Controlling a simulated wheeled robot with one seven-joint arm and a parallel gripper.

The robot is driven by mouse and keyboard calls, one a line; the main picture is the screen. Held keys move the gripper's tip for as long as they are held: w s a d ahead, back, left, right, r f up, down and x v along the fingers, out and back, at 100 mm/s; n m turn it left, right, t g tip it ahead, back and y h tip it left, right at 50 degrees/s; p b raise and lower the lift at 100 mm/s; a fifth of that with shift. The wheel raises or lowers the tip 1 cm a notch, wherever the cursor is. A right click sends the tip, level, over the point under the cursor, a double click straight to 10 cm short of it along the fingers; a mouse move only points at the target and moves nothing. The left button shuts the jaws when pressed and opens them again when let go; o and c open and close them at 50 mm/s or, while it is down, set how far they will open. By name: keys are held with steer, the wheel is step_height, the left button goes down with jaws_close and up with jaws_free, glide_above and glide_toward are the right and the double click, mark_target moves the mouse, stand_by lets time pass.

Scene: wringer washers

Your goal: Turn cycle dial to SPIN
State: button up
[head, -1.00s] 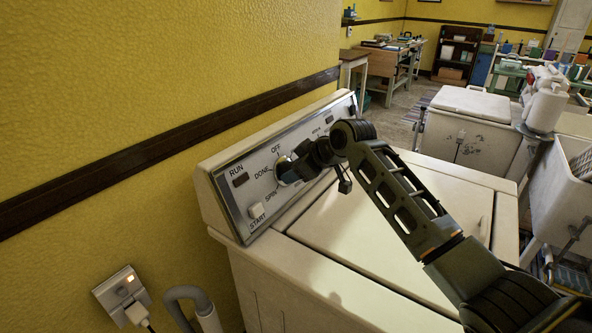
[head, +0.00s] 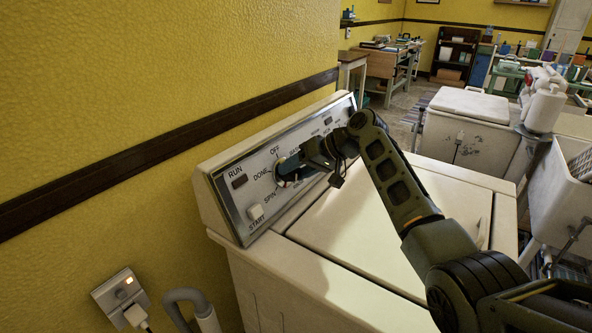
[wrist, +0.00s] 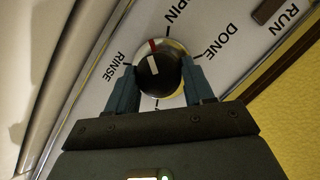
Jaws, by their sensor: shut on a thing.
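The cycle dial (wrist: 158,74) is a round dark knob with a pale mark and a red line, on the washer's silver control panel (head: 241,207). In the wrist view its red line points between RINSE (wrist: 115,70) and SPIN (wrist: 177,16), nearer SPIN. DONE (wrist: 219,41) lies further round to the right. My gripper (wrist: 162,86) is shut on the dial, with one blue finger on each side of it. In the head view my gripper (head: 291,168) covers most of the dial, and only part of its pale ring shows.
The START button (head: 255,211) and RUN lamp (head: 239,181) sit on the panel left of the dial. The washer lid (head: 352,238) is closed below my arm. The yellow wall (head: 150,90) rises close behind the panel. Another white washer (head: 463,130) stands further back right.

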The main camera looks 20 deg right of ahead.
steer(key=m, duration=0.1)
steer(key=m+y, duration=0.2)
steer(key=m, duration=0.1)
steer(key=shift+d+f, duration=0.1)
steer(key=shift+f, duration=0.15)
steer(key=shift+s, duration=0.1)
stand_by(0.3)
steer(key=o, duration=1)
steer(key=shift+r, duration=0.1)
steer(key=shift+d, duration=0.1)
steer(key=b+v, duration=0.1)
steer(key=v, duration=0.6)
steer(key=shift+d+r, duration=0.15)
steer(key=shift+d, duration=0.15)
